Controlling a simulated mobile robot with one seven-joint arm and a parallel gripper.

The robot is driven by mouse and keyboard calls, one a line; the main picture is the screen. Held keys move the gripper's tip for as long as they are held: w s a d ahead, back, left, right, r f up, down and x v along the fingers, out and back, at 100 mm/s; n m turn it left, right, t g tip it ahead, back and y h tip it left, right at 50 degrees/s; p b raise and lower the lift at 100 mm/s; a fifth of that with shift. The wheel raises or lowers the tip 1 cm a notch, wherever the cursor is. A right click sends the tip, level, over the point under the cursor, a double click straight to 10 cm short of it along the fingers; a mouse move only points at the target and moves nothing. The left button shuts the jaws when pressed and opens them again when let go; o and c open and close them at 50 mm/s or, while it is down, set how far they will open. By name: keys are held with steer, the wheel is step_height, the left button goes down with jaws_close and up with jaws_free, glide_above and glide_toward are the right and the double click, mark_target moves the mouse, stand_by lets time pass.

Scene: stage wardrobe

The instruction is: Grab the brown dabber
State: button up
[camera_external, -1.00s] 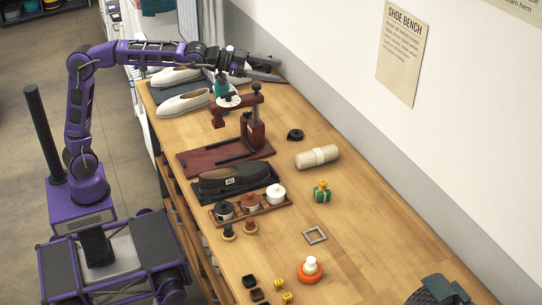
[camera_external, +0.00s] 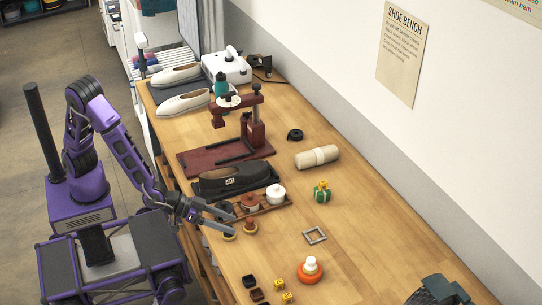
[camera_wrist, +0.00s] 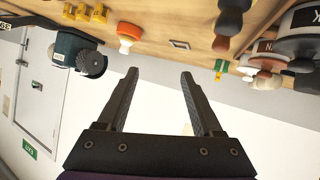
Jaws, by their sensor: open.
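The brown dabber (camera_external: 250,225) stands upright on the bench, in front of the tray of jars. A second dabber with a yellowish base (camera_external: 229,237) stands just left of it, partly hidden behind my fingers. My gripper (camera_external: 232,226) is open and empty at the bench's left edge, its fingers pointing right toward the dabbers. In the wrist view, which is upside down, my gripper (camera_wrist: 158,74) has nothing between its fingers. A dabber with a brown knob and dark lower part (camera_wrist: 223,42) shows at the top, right of and beyond the fingertips.
The tray (camera_external: 284,205) of lidded jars lies just behind the dabbers, with a dark shoe (camera_external: 232,179) behind it. A square metal frame (camera_external: 315,235), an orange item with a white top (camera_external: 310,270) and small yellow blocks (camera_external: 287,298) lie right and front. Bare bench lies between.

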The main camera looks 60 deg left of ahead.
steer(key=s+a+f+y, duration=0.1)
steer(key=s+a+f, duration=0.2)
steer(key=s+a, duration=0.1)
steer(key=n+t+y, duration=0.1)
steer(key=t+y, duration=0.1)
glide_toward(250, 219)
steer(key=b+x, duration=0.1)
steer(key=x, duration=0.1)
steer(key=f+b+x, duration=0.1)
steer(key=x, duration=0.2)
steer(key=shift+d, duration=0.1)
steer(key=shift+b+x, duration=0.6)
steer(key=shift+x, duration=1.75)
steer(key=shift+w+r, duration=0.1)
steer(key=shift+r, duration=0.05)
jaws_close()
